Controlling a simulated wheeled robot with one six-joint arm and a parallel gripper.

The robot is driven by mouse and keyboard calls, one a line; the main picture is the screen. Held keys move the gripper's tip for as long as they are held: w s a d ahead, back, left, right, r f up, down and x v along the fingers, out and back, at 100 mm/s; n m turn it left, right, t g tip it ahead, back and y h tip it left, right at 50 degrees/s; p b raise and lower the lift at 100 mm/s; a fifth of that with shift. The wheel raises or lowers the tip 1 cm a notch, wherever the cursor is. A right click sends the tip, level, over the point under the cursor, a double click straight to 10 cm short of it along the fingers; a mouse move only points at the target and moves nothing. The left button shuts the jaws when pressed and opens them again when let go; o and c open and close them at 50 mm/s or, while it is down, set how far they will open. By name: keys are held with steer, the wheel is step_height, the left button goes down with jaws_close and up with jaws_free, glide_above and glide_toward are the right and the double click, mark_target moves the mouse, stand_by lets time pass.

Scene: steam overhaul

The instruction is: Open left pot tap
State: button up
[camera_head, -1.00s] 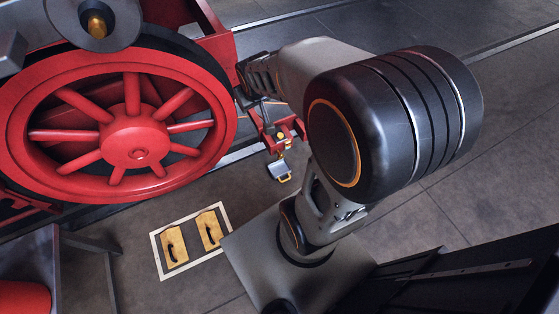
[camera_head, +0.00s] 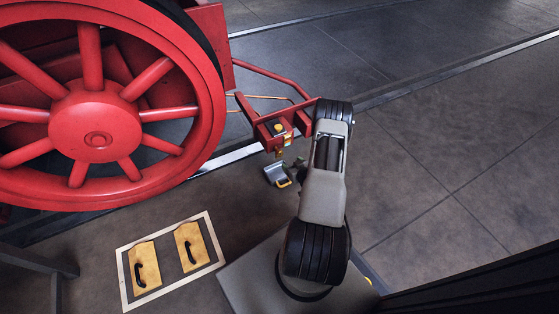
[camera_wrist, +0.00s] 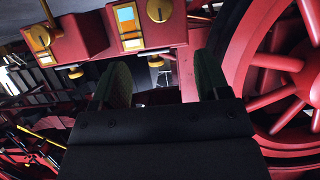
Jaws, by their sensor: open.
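Two red pots show in the wrist view, a left pot (camera_wrist: 78,38) and a right pot (camera_wrist: 143,22), each with a round brass cap. A small brass tap (camera_wrist: 75,72) hangs under the left pot, and another tap (camera_wrist: 156,63) under the right one. My gripper (camera_wrist: 162,75) is open, its dark green fingers apart and below the pots. The right pot's tap appears between the fingers in the picture; the left pot's tap appears left of them. I see no contact. In the head view, the red pot bracket (camera_head: 265,131) is beside my arm, which mostly hides my gripper.
A big red spoked wheel (camera_head: 97,120) stands left of the bracket; it also fills the right of the wrist view (camera_wrist: 290,75). A small grey tray (camera_head: 276,175) is under the bracket. Floor on the right is clear.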

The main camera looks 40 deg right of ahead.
mark_target(280, 155)
steer(key=b+x, duration=0.2)
steer(key=x, duration=0.3)
steer(key=f+b+x, duration=0.1)
steer(key=b+x, duration=0.2)
steer(key=x, duration=0.3)
steer(key=shift+w+f, duration=0.1)
steer(key=shift+f, duration=0.05)
steer(key=shift+b+x, duration=0.45)
steer(key=shift+x, duration=0.55)
steer(key=shift+c, duration=0.5)
steer(key=c, duration=0.8)
